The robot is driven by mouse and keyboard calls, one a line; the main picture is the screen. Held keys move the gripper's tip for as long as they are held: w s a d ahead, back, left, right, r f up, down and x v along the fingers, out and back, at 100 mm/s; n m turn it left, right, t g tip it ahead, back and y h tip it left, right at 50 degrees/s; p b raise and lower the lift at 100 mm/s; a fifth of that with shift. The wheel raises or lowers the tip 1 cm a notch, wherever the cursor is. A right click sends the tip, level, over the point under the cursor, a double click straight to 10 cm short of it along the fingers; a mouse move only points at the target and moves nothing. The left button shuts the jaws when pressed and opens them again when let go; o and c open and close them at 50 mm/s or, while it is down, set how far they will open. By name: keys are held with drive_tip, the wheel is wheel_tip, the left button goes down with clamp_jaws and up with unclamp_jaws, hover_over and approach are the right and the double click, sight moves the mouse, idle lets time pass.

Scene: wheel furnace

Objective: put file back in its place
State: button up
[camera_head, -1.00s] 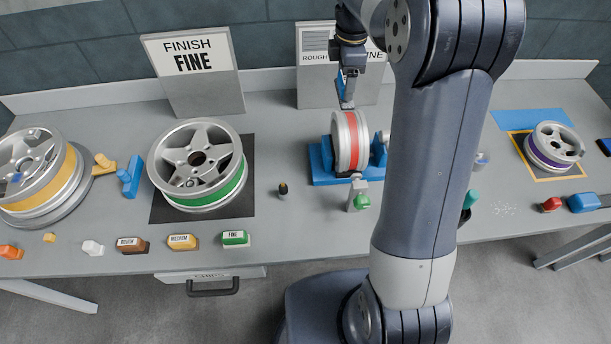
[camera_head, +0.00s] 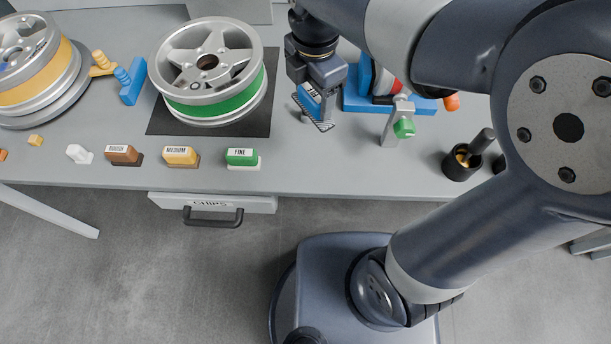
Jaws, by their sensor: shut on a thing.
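My gripper (camera_head: 316,107) is shut, pointing down over the bench between the green-banded wheel and the blue wheel stand. A thin, dark, hatched strip (camera_head: 319,124) shows at its fingertips and looks like the file. The fingers hide most of it, and I cannot tell whether it touches the bench. A round black holder (camera_head: 461,168) with a brass-coloured inside stands at the right near the front edge. A dark grey cylinder (camera_head: 482,142) slants at its rim; I cannot tell whether it belongs to the holder.
The green-banded wheel (camera_head: 210,68) lies left of my gripper. The blue stand (camera_head: 362,103) and a clamp with a green knob (camera_head: 403,128) are close on the right. Labelled blocks (camera_head: 180,156) line the front. The bench front between FINE block and clamp is clear.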

drive_tip(key=shift+n, duration=0.9)
drive_tip(key=s+f+b, duration=0.1)
drive_tip(key=f, duration=0.3)
drive_tip(key=s+a+f+b, duration=0.1)
drive_tip(key=s+f+b, duration=0.1)
drive_tip(key=f, duration=0.3)
drive_tip(key=s+f+b, duration=0.1)
drive_tip(key=s+f, duration=0.1)
drive_tip(key=f, duration=0.3)
drive_tip(key=shift+a+f, duration=0.15)
drive_tip(key=shift+f, duration=0.1)
drive_tip(key=shift+f, duration=0.1)
drive_tip(key=o, duration=1)
drive_tip(key=shift+b, duration=0.3)
wheel_tip(320, 180, up, 12)
drive_tip(key=shift+r+p, duration=0.15)
drive_tip(key=shift+p, duration=0.95)
